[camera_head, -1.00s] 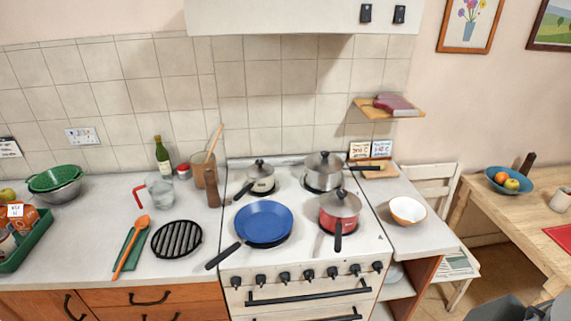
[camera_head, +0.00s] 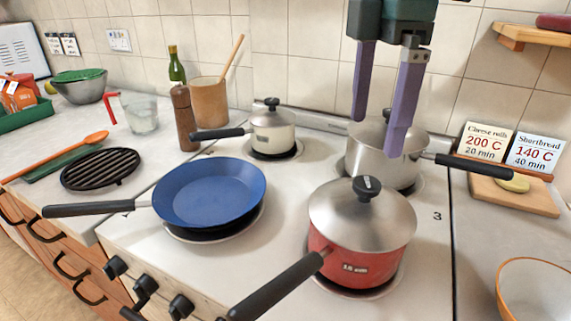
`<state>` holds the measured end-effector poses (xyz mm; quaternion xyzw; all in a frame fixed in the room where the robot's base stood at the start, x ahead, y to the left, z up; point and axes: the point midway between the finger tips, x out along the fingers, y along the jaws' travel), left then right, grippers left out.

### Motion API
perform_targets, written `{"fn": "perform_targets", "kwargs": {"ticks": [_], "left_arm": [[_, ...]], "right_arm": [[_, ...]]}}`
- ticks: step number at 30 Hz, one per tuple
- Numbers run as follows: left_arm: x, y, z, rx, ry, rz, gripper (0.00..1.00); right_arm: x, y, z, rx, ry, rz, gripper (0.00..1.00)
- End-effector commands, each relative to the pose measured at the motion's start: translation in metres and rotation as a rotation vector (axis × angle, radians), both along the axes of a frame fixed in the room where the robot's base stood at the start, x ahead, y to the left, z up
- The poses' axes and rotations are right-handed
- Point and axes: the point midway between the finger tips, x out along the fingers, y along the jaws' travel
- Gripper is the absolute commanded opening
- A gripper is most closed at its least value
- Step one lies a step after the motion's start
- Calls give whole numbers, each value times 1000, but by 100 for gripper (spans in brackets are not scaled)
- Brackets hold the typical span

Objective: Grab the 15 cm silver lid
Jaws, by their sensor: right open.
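A red saucepan (camera_head: 360,262) stands on the front right burner, its small label seeming to read 15 cm. Its silver lid (camera_head: 345,215) with a black knob sits on top. A silver pot (camera_head: 375,165) is on the back right burner, its top partly hidden by my gripper. A smaller lidded pot (camera_head: 272,135) is on the back left burner. My right gripper (camera_head: 378,137) is open and empty, its purple fingers pointing down in front of the silver pot, above and behind the red saucepan's lid. My left gripper is out of view.
A blue frying pan (camera_head: 210,190) is on the front left burner. Long pan handles stick out over the stove. Recipe cards (camera_head: 487,144) stand behind a wooden board (camera_head: 515,195) at right. A bowl (camera_head: 535,290) is at the lower right.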

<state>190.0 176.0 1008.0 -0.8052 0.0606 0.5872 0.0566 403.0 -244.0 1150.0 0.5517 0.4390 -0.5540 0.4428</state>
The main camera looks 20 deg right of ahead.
Motion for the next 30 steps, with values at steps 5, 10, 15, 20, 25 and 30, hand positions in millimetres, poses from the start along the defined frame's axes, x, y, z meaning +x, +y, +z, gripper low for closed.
{"fn": "perform_targets", "kwargs": {"ticks": [5, 10, 15, 20, 25, 30], "left_arm": [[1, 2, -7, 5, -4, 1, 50], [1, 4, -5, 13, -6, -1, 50], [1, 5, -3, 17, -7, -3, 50], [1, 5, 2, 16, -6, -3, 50], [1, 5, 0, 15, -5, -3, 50], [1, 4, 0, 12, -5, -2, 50]], "right_arm": [[2, -6, -12, 1, 5, 0, 100], [1, -6, -37, 1, 6, -1, 100], [0, -6, -52, 1, 4, -1, 100], [-5, -5, -76, 0, 6, -1, 100], [-4, -5, -96, 0, 2, -1, 100], [-3, -5, -98, 1, 0, 0, 100]]}}
